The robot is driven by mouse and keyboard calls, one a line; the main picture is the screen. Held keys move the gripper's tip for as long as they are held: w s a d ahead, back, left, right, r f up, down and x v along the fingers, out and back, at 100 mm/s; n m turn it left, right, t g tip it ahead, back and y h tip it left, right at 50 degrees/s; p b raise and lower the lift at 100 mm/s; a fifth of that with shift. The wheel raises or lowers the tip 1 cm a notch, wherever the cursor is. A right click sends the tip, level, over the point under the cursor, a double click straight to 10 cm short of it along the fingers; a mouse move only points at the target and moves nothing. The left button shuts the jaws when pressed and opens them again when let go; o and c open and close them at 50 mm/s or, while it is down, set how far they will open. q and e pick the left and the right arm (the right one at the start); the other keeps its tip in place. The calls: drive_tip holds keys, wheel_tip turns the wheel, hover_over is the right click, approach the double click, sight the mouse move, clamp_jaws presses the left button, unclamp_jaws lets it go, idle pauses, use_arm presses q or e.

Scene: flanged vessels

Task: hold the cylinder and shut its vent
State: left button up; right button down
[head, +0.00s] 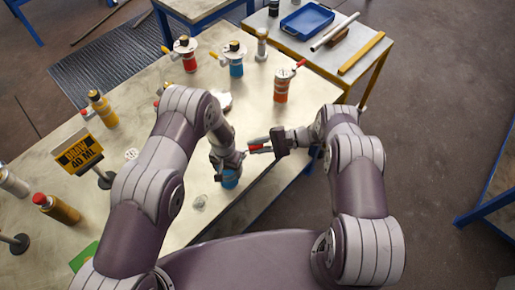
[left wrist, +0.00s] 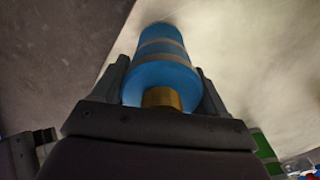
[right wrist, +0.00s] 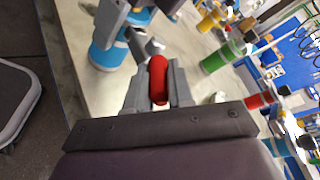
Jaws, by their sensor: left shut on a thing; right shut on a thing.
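A blue cylinder (head: 230,182) with grey bands stands near the front edge of the bench in the head view. My left gripper (head: 228,165) is shut on it. In the left wrist view the blue cylinder (left wrist: 162,75) sits between both fingers, with a brass neck (left wrist: 162,97) nearest the camera. My right gripper (head: 258,147) is shut on the red vent handle (right wrist: 158,80), which lies between its fingers in the right wrist view. The blue cylinder (right wrist: 108,55) shows left of the handle there. The vent's inside is hidden.
Other flanged vessels, red (head: 189,62), blue (head: 236,68) and orange (head: 281,92), stand farther back on the bench. Yellow bottles (head: 103,110) and a black-yellow sign (head: 78,153) are at left. A side table holds a blue tray (head: 307,20) and rods.

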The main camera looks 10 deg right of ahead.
drive_tip(key=shift+w+a+n+g, duration=0.1)
drive_tip(key=shift+w+n+g, duration=0.15)
drive_tip(key=shift+n+g, duration=0.35)
drive_tip(key=shift+w+a+n+g, duration=0.1)
drive_tip(key=shift+w+n+g, duration=0.1)
drive_tip(key=shift+n+g, duration=0.35)
drive_tip(key=shift+g, duration=0.25)
drive_tip(key=c, duration=1)
unclamp_jaws()
drive_tip(key=shift+d, duration=0.1)
drive_tip(key=v, duration=0.7)
drive_tip(key=shift+d, duration=0.2)
